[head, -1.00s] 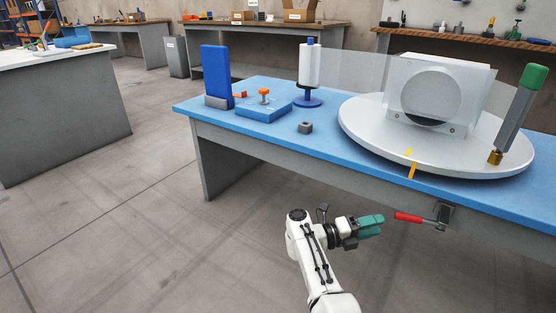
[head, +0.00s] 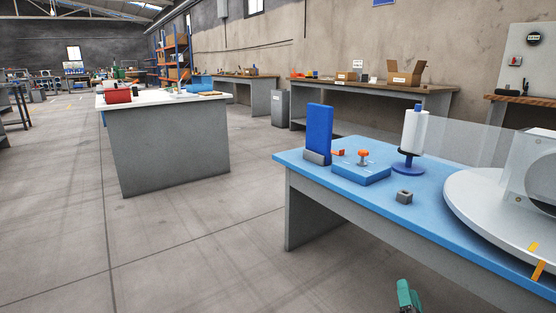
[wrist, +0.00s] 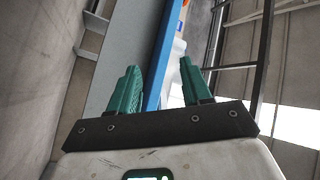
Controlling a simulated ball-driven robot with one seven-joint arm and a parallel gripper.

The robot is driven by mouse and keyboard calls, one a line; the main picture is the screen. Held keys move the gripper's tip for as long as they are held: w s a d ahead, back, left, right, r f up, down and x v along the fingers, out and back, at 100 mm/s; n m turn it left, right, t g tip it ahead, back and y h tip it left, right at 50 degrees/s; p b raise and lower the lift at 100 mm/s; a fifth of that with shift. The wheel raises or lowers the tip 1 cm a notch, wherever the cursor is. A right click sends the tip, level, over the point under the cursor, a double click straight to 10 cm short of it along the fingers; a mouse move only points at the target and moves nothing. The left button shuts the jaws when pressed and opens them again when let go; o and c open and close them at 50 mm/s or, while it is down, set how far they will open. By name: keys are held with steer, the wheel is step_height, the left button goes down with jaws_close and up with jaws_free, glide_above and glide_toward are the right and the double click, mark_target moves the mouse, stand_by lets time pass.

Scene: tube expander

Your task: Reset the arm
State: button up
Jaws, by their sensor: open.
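My gripper (wrist: 157,85) shows in the wrist view with its two green fingers spread apart and nothing between them. In the head view only the green fingers of my gripper (head: 407,297) show at the bottom edge, in front of the blue-topped table (head: 345,205) and lower than its top. The rest of my arm is out of the head view. The wrist view is turned on its side and shows the table's blue edge (wrist: 163,55) beyond the fingers.
On the blue table are a blue upright block (head: 319,132), an orange knob (head: 363,155), a white roll (head: 413,130), a small grey block (head: 404,197) and a round turntable (head: 475,205) at right. A white-topped workbench (head: 165,150) stands at left. The floor between is clear.

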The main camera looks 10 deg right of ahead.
steer(key=s+a+f+n+g+y, duration=0.9)
steer(key=s+a+f+n, duration=0.2)
steer(key=s+a, duration=0.3)
steer(key=s+n+g+h, duration=0.25)
steer(key=s+g, duration=0.65)
steer(key=s, duration=1.7)
step_height(320, 180, up, 36)
steer(key=w+p, duration=0.1)
steer(key=p, duration=3.5)
steer(key=shift+d+f, duration=0.25)
